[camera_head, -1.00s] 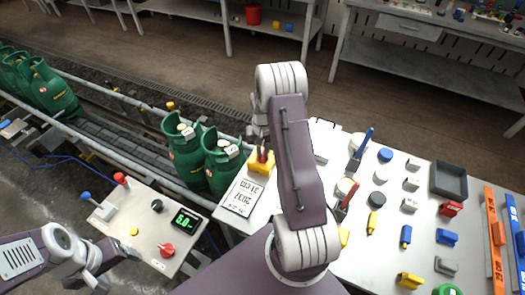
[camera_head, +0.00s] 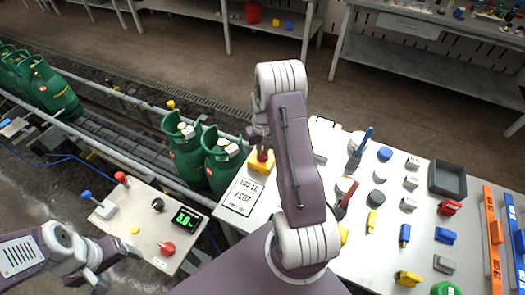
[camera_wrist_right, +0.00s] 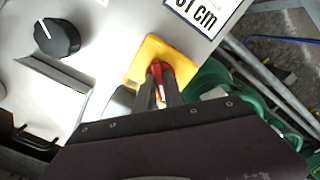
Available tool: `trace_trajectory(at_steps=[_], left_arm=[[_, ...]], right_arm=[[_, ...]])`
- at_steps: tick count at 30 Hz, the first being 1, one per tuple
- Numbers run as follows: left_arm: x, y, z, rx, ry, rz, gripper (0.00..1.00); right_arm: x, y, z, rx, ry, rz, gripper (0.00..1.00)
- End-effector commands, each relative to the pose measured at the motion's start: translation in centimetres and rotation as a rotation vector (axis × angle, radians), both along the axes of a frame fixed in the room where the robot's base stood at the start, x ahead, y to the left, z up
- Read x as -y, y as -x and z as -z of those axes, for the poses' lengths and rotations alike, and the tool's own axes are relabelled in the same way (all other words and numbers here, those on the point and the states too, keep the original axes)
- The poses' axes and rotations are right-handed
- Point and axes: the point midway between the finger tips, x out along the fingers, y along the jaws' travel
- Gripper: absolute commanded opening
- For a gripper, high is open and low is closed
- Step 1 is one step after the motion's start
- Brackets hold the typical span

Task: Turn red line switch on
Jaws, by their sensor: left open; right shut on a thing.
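The red switch (camera_wrist_right: 158,72) is a red handle on a yellow square base (camera_wrist_right: 150,58). In the right wrist view my right gripper (camera_wrist_right: 162,84) is shut on the red handle, and its fingers hide part of it. In the head view the yellow base (camera_head: 259,167) sits at the back left of the white worktable, under my right gripper (camera_head: 261,151). Whether the handle is turned cannot be told. My left gripper (camera_head: 110,269) is open and empty at the lower left, near the control panel's front edge.
A control panel (camera_head: 150,222) with blue and red levers, knobs and a green display (camera_head: 186,218) is at the left. Green gas cylinders (camera_head: 188,160) stand on the conveyor behind. Small coloured parts and a grey tray (camera_head: 447,180) crowd the worktable at the right.

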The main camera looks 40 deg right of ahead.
Motion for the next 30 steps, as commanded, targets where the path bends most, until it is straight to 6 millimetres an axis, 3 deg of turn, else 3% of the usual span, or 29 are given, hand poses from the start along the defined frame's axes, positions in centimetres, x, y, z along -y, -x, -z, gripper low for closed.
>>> trace_trajectory(at_steps=[1, 2, 3, 4, 14, 24, 30], left_arm=[[0.0, 0.0, 0.0, 0.0, 0.0, 0.0, 0.76], [0.0, 0.0, 0.0, 0.0, 0.0, 0.0, 0.76], [0.0, 0.0, 0.0, 0.0, 0.0, 0.0, 0.76], [0.0, 0.0, 0.0, 0.0, 0.0, 0.0, 0.76], [0.0, 0.0, 0.1, 0.0, 0.0, 0.0, 0.76], [0.0, 0.0, 0.7, 0.0, 0.0, 0.0, 0.76], [0.0, 0.0, 0.7, 0.0, 0.0, 0.0, 0.76]], right_arm=[[0.1, -0.1, -0.1, 0.004, 0.002, -0.003, 0.0], [0.1, -0.1, -0.1, 0.004, 0.002, -0.003, 0.21], [0.1, -0.1, -0.1, 0.004, 0.002, -0.003, 0.32], [0.1, -0.1, -0.1, 0.003, 0.002, -0.003, 0.35], [0.0, -0.1, -0.4, 0.003, 0.002, -0.001, 0.35], [0.1, -0.1, -7.3, 0.006, 0.004, -0.001, 0.35], [0.0, 0.0, -9.1, 0.003, 0.002, -0.002, 0.35]])
